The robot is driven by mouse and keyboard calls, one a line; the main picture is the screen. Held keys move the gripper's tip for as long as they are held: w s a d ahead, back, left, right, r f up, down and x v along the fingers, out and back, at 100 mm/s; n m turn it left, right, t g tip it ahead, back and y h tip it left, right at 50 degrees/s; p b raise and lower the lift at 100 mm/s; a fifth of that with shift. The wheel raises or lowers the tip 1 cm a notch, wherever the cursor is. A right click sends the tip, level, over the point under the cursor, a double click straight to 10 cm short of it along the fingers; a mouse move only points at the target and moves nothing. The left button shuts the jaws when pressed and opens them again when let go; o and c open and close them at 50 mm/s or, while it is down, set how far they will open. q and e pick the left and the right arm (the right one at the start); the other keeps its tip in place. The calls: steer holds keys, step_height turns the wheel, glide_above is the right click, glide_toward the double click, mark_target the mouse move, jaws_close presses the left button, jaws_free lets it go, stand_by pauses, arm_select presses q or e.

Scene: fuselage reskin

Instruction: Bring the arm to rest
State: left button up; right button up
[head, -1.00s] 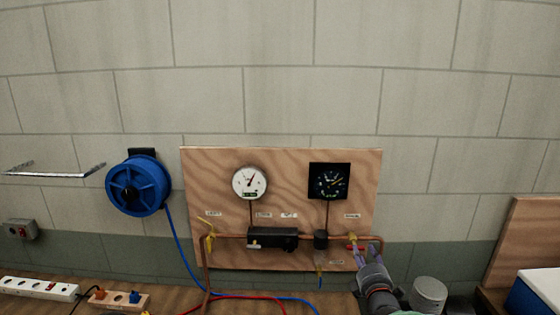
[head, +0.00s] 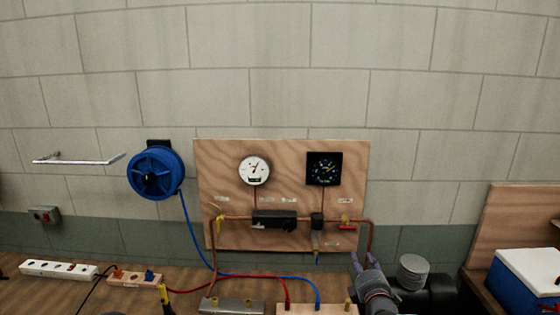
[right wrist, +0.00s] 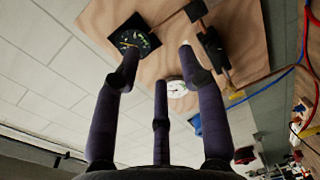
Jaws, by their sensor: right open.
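My right gripper (head: 364,261) is at the lower right of the wooden gauge board in the head view, below the red-handled valve (head: 347,227). Its fingers are spread and hold nothing. In the right wrist view the open fingers (right wrist: 160,85) point toward the board, with the black square gauge (right wrist: 133,40) and the white round gauge (right wrist: 177,88) beyond them. I cannot tell the exact gap to the board, but the fingers look clear of the valve. My left gripper is not in view.
The wooden board (head: 215,165) carries copper pipe and a yellow valve (head: 219,219). A blue hose reel (head: 156,173) hangs left of it. A power strip (head: 58,269), hoses and metal blocks lie on the bench. A grey cylinder (head: 412,270) and blue-white box (head: 527,280) stand right.

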steer(key=s+a+f+m+g+y, duration=0.1)
steer(key=s+a+f+m+g, duration=0.2)
steer(key=f, duration=0.7)
steer(key=s+f+m+g, duration=0.2)
steer(key=s+f+m, duration=0.15)
steer(key=f, duration=0.55)
steer(key=s+a+f+m+g+y, duration=0.1)
steer(key=s+a+f+m+g, duration=0.2)
steer(key=f, duration=0.7)
steer(key=s+a+f+m+g+y, duration=0.1)
steer(key=s+a+f+m+g, duration=0.25)
steer(key=s, duration=0.65)
steer(key=s+a+f+m+g+y, duration=0.1)
steer(key=s+f+m+g, duration=0.25)
steer(key=s+f, duration=0.55)
steer(key=s+a+f+m+g, duration=0.2)
steer(key=s+f+m+g, duration=0.15)
steer(key=s, duration=0.85)
arm_select(q)
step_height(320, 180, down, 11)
steer(key=b, duration=1)
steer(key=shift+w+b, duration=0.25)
steer(key=shift+b, duration=0.05)
arm_select(e)
step_height(320, 180, down, 9)
steer(key=w+a+t, duration=0.1)
steer(key=w+a, duration=0.1)
steer(key=shift+w+n, duration=0.25)
steer(key=shift+n, duration=0.05)
